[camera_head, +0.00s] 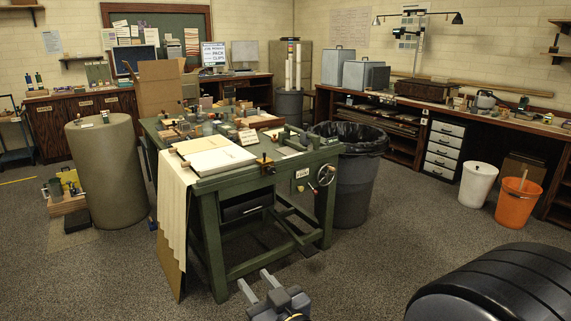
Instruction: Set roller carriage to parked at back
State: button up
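The green work table (283,183) stands in the middle of the room. A handwheel (326,175) is on its front right side. A pale board or sheet (217,160) lies on its near left top. Dark rails and fittings (290,141) show on the right part of the top; I cannot tell which of them is the roller carriage or where along the table it stands. My gripper (254,279) is low at the bottom centre, in front of the table and apart from it. Its two pale fingers are spread, with nothing seen between them.
A large tan drum (105,175) is on the left. White (477,186) and orange (518,203) buckets are right.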

aim_at(305, 141)
jog(key=i, duration=1.9)
jog(key=i+z, duration=0.3)
jog(key=i, duration=0.15)
jog(key=i+j+z, duration=0.25)
jog(key=i, duration=0.2)
jog(key=i+j+z, duration=0.3)
jog(key=i, duration=0.15)
